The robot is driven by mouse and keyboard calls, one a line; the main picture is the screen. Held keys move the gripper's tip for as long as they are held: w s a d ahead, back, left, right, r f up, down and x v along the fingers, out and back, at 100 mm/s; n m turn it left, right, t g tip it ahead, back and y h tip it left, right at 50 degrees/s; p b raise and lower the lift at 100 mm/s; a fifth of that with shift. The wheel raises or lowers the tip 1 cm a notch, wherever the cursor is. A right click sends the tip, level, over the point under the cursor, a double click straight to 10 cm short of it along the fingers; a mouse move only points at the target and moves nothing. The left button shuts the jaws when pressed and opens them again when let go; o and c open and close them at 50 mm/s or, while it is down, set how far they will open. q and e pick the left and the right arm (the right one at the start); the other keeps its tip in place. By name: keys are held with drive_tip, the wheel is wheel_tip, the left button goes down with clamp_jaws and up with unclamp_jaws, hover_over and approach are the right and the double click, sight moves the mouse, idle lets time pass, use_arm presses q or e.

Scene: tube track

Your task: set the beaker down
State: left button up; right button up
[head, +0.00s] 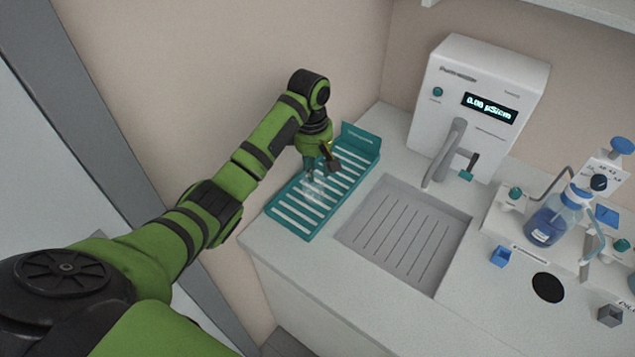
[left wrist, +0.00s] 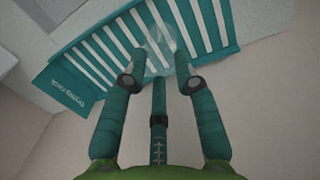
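The clear glass beaker (head: 313,189) is at the teal drying rack (head: 288,224), over its white slats. It is faint, and I cannot tell whether its base touches the slats. My left gripper (head: 311,171) is above the rack, pointing down, with its fingers at the beaker. My right gripper is not in view.
Right of the rack is a grey sink tray (head: 402,235), with a white water dispenser (head: 482,100) and its grey spout behind. Further right stand a bottle of blue liquid (head: 546,228), a small blue cube (head: 500,257) and a black disc (head: 548,288). A wall is close behind the rack.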

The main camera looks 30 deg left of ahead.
use_arm(q)
wheel_tip(320, 180, up, 6)
drive_tip(key=p, duration=0.1)
drive_tip(key=shift+s+a, duration=0.15)
drive_tip(key=shift+s, duration=0.05)
idle(0.3)
